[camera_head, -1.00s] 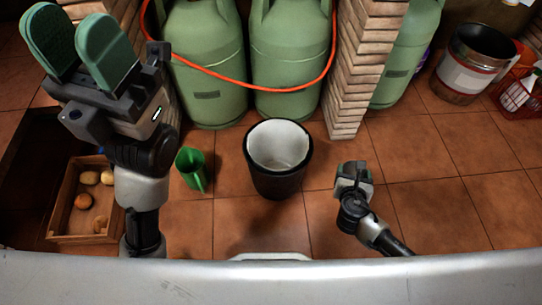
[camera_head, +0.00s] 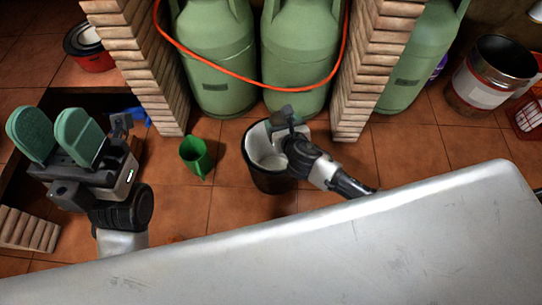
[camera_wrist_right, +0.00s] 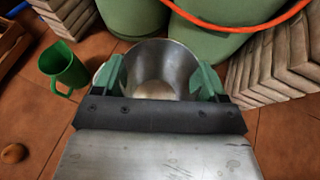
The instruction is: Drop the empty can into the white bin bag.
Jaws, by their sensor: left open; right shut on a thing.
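The white bin bag (camera_head: 259,147) lines a dark round bin (camera_head: 272,181) on the tiled floor in the head view. My right gripper (camera_head: 285,117) is over the bin's opening and hides part of the bag. In the right wrist view, my right gripper (camera_wrist_right: 160,80) is shut on the empty can (camera_wrist_right: 160,58). The can is bare metal inside, and its open mouth shows between the green fingers. In the head view the can is mostly hidden by the gripper. My left gripper (camera_head: 53,130) is open and empty at the far left, fingers pointing up.
A green jug (camera_head: 196,157) stands left of the bin. Green gas cylinders (camera_head: 215,70) with an orange hose (camera_head: 250,83) stand behind, between brick pillars (camera_head: 375,60). A large metal pot (camera_head: 488,75) is at the right. A pale counter top (camera_head: 330,245) fills the foreground.

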